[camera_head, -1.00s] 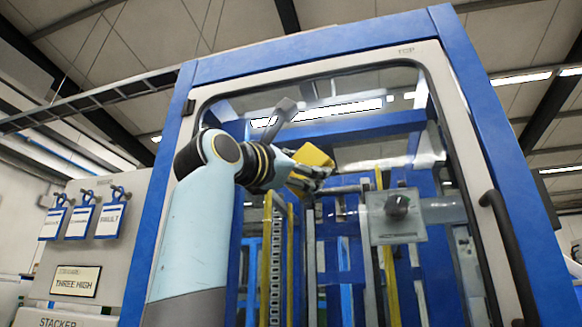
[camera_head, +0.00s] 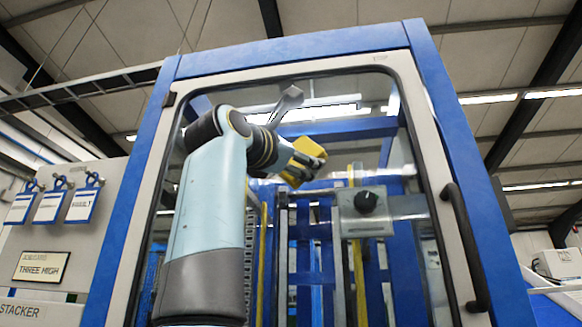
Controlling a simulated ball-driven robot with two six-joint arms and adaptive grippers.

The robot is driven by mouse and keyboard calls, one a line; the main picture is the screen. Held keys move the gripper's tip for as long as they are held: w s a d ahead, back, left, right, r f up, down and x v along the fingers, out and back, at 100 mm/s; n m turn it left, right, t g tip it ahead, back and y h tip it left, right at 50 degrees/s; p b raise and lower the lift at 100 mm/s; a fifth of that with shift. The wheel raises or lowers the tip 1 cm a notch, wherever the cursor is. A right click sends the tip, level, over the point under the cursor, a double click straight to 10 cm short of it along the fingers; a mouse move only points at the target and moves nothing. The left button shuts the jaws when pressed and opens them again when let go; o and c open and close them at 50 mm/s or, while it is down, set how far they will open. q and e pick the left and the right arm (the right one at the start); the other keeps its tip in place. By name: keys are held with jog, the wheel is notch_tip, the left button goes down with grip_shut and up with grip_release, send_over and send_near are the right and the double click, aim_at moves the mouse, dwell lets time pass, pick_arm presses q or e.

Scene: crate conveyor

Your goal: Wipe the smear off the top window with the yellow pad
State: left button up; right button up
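The top window (camera_head: 393,92) is a large clear pane in a pale frame, set in a blue machine housing. My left gripper (camera_head: 304,165) is in front of its middle, with its dark fingers closed around the yellow pad (camera_head: 300,148). The pad is tilted, partly covered by the fingers. I cannot tell whether it touches the glass. A pale, hazy streak (camera_head: 375,176) runs across the pane to the right of the pad. It may be the smear or a reflection. My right gripper is out of view.
A dark handle (camera_head: 468,250) stands out at the window's right edge. A grey box with a black knob (camera_head: 366,202) shows behind the glass. Blue-edged tags (camera_head: 82,205) and a "THREE HIGH" sign (camera_head: 42,267) are on the panel at left.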

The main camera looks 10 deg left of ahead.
pick_arm(q)
jog(key=shift+s+d+r, duration=0.15)
jog(key=shift+d, duration=0.35)
jog(key=shift+s+d+r, duration=0.1)
jog(key=shift+s+d, duration=0.05)
jog(key=shift+d, duration=0.3)
jog(key=shift+d+h, duration=0.1)
jog(key=shift+h, duration=0.3)
jog(key=shift+w, duration=0.15)
jog(key=shift+w+a+f+p, duration=0.1)
jog(key=shift+w+a+p, duration=0.05)
jog(key=shift+a+p, duration=0.9)
jog(key=shift+a, duration=0.45)
jog(key=shift+a+f, duration=0.1)
jog(key=shift+a, duration=0.4)
jog(key=shift+a+p, duration=0.7)
jog(key=shift+a, duration=0.05)
jog(key=a+p, duration=0.1)
jog(key=a, duration=0.4)
jog(key=shift+w+a, duration=0.1)
jog(key=shift+a, duration=0.3)
